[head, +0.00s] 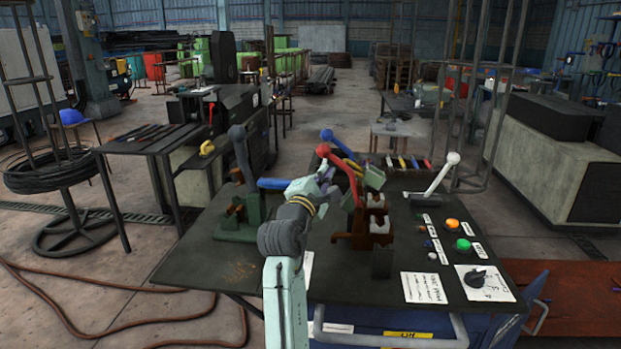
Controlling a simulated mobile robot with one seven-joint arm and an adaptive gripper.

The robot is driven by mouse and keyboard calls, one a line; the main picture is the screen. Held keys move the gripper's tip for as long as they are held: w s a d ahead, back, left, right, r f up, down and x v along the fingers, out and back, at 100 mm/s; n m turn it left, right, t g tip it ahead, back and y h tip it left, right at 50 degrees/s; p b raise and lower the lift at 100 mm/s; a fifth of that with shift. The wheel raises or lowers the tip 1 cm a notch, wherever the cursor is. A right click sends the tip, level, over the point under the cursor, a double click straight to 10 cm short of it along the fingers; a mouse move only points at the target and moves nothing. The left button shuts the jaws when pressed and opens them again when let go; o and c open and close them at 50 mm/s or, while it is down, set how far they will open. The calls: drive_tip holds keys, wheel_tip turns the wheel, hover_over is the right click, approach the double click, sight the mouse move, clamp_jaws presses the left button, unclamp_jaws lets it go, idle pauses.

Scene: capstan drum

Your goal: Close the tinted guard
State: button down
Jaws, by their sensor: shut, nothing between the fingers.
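My gripper (328,178) is at the middle of the head view, above the dark bench, small and partly hidden by my own wrist. Its fingers look together, with nothing seen between them. It is close to the red lever (341,164) and the blue-ended lever (328,135); I cannot tell whether it touches either. I cannot pick out a tinted guard with certainty.
A green fixture (240,222) with a dark-knobbed lever (239,143) stands left of my arm. On the right are a white-knobbed lever (441,176), an orange button (452,225), a green button (463,245) and a black rotary knob (477,278). The bench's left front is clear.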

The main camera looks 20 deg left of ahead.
drive_tip(key=shift+w+d+r, duration=0.15)
drive_tip(key=shift+d+r, duration=0.15)
drive_tip(key=shift+d, duration=0.3)
